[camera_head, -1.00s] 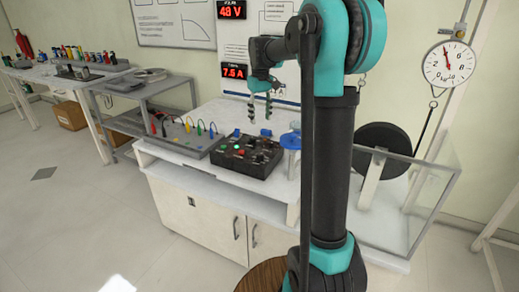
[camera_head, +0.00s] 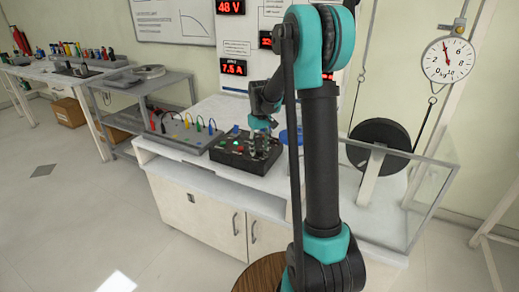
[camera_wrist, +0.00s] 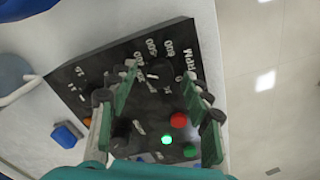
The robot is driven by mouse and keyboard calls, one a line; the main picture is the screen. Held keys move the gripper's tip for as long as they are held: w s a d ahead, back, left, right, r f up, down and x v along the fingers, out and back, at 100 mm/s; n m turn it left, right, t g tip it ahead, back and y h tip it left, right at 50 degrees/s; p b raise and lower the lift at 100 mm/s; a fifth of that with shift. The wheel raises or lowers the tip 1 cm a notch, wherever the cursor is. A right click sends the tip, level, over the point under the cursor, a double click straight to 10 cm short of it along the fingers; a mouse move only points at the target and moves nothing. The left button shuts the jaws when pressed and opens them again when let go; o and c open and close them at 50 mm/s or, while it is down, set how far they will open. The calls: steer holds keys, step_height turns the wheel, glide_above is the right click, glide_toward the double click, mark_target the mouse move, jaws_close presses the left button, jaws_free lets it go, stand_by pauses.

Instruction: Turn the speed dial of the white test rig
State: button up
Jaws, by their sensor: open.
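The white test rig (camera_head: 215,192) is a cabinet-like bench with a black control box (camera_head: 232,158) on top. In the wrist view the box panel (camera_wrist: 88,70) carries white numbers, an RPM label, a red button (camera_wrist: 178,120) and a lit green light (camera_wrist: 166,139). The dark speed dial (camera_wrist: 158,73) lies by the RPM scale, between my spread fingertips. My gripper (camera_wrist: 160,82) is open over the panel; I cannot tell whether a finger touches the dial.
A grey panel with coloured leads (camera_head: 180,135) stands left of the box. A blue block (camera_wrist: 67,134) lies beside the box. A black wheel (camera_head: 380,140) stands behind clear guard panels (camera_head: 425,190) at right. A dial scale (camera_head: 450,60) hangs above.

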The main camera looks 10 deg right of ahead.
steer(key=shift+f, duration=0.35)
steer(key=shift+c, duration=0.6)
jaws_close()
steer(key=shift+m, duration=0.5)
steer(key=m, duration=0.4)
steer(key=shift+m, duration=0.3)
steer(key=m, duration=0.5)
steer(key=shift+m, duration=0.4)
